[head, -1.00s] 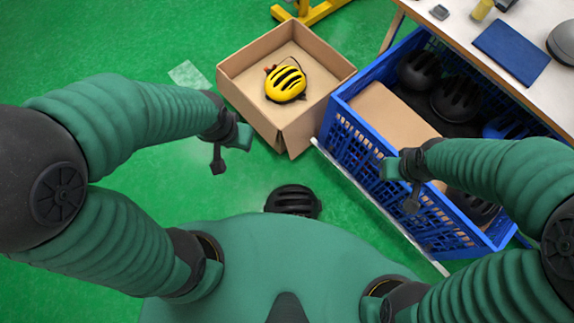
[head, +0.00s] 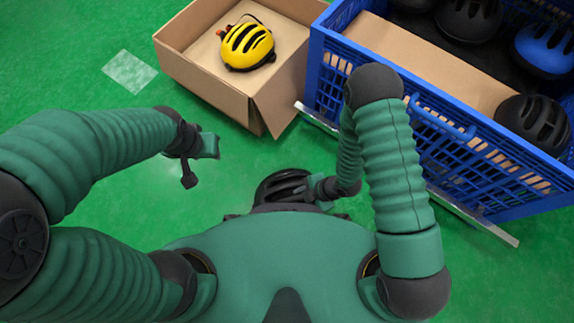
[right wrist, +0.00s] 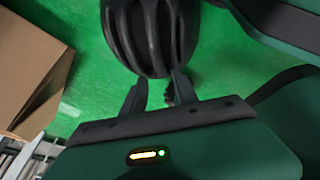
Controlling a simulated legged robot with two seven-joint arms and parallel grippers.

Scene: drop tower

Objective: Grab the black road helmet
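A black helmet (head: 283,187) with long vents lies on the green floor just ahead of my body, its near part partly hidden. It also shows at the top of the right wrist view (right wrist: 150,35). My right gripper (head: 322,188) is low beside the helmet's right side. In the right wrist view its two fingers (right wrist: 158,90) stand apart, with their tips at the helmet's edge; contact cannot be made out. My left gripper (head: 190,165) hangs above the floor to the left, away from the helmet; its finger gap is not clear.
A cardboard box (head: 205,85) with a yellow helmet (head: 247,46) stands at the back. A blue crate (head: 440,150) at the right holds a cardboard piece (head: 430,62), several black helmets (head: 533,122) and a blue helmet (head: 546,48). The floor at left is mostly clear.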

